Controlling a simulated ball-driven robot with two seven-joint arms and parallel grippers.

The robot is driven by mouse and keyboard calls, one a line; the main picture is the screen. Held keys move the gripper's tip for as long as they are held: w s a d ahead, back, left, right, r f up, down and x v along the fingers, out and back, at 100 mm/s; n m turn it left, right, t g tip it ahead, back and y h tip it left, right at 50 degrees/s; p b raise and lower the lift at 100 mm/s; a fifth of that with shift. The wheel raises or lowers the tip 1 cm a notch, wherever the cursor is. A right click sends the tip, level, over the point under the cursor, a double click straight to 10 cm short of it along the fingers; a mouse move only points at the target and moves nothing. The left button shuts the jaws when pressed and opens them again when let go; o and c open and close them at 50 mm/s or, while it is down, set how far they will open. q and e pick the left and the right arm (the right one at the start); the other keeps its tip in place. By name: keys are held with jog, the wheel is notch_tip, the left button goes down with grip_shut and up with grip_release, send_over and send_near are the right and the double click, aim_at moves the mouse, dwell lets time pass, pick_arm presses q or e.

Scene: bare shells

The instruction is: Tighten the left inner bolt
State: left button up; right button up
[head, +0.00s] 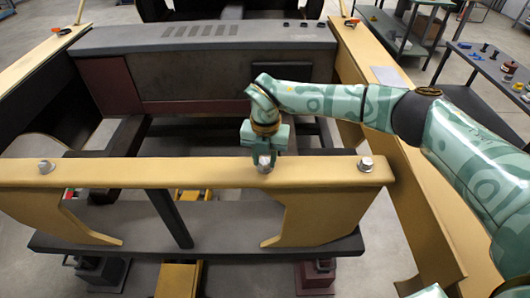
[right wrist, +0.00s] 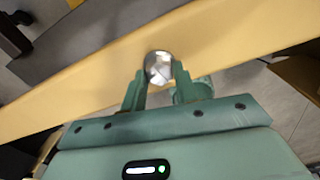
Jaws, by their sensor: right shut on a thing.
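A yellow crossbeam (head: 160,172) runs across the front of the head view, with silver bolts on its top. One bolt stands near the beam's left end (head: 46,166) and one near its right end (head: 366,163). A third bolt (head: 264,167) sits between them, right of the beam's middle. My right gripper (head: 264,155) points down and is shut on this third bolt. The right wrist view shows the bolt's round head (right wrist: 159,65) between the two fingertips (right wrist: 160,74). The bolt's lower part is hidden. My left gripper is not in view.
A grey and maroon housing (head: 200,75) stands behind the beam. A long yellow side rail (head: 385,170) runs along the right. Dark stands (head: 103,272) are below the front. A workbench with small parts (head: 490,70) is at the back right.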

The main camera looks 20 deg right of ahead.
jog(key=m+p, duration=0.1)
jog(key=m, duration=0.1)
jog(key=m+p, duration=0.2)
jog(key=m, duration=0.1)
jog(key=shift+w+r+m, duration=0.15)
jog(key=shift+r+m, duration=0.15)
jog(key=shift+r, duration=0.1)
jog(key=m+p, duration=0.3)
jog(key=m, duration=0.2)
jog(key=m+p, duration=0.3)
jog(key=m, duration=0.3)
jog(key=shift+w+a+p, duration=0.1)
jog(key=shift+p, duration=0.2)
jog(key=m+p, duration=0.2)
jog(key=m, duration=0.2)
jog(key=shift+m+p, duration=0.3)
jog(key=shift+m, duration=0.1)
jog(key=shift+f, duration=0.1)
jog(key=o, duration=0.8)
jog(key=shift+o, duration=0.9)
jog(key=shift+f, duration=0.15)
